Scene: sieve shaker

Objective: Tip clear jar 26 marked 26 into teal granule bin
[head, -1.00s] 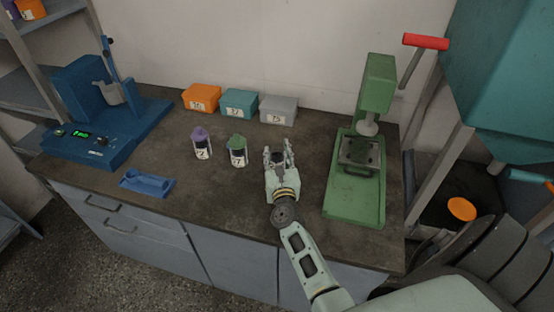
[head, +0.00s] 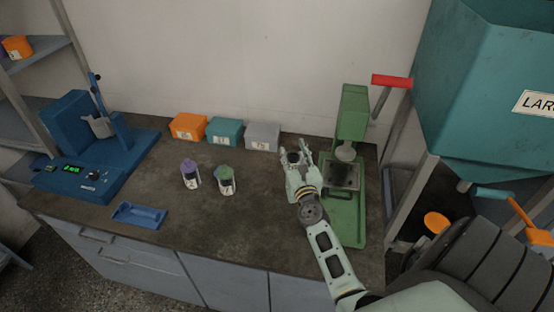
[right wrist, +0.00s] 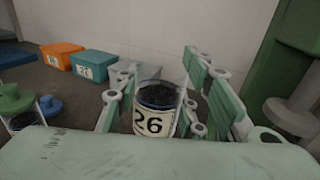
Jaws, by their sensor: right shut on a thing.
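My right gripper (head: 297,162) is shut on clear jar 26 (right wrist: 156,108), at the right part of the bench beside the green press. In the right wrist view the jar stands upright between the green fingers, its label 26 facing me. Dark contents show and no lid is visible. In the head view the jar (head: 293,157) is small and partly hidden by the fingers. A large teal bin (head: 470,85) with a partly cut-off label, LAR, stands at the right, apart from the jar. My left gripper is not in view.
Jars with a purple lid (head: 190,174) and a green lid (head: 226,180) stand left of my gripper. Orange (head: 187,127), teal (head: 224,131) and grey (head: 262,136) boxes line the wall. The green press (head: 350,215) is close on the right. A blue machine (head: 85,155) stands at left.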

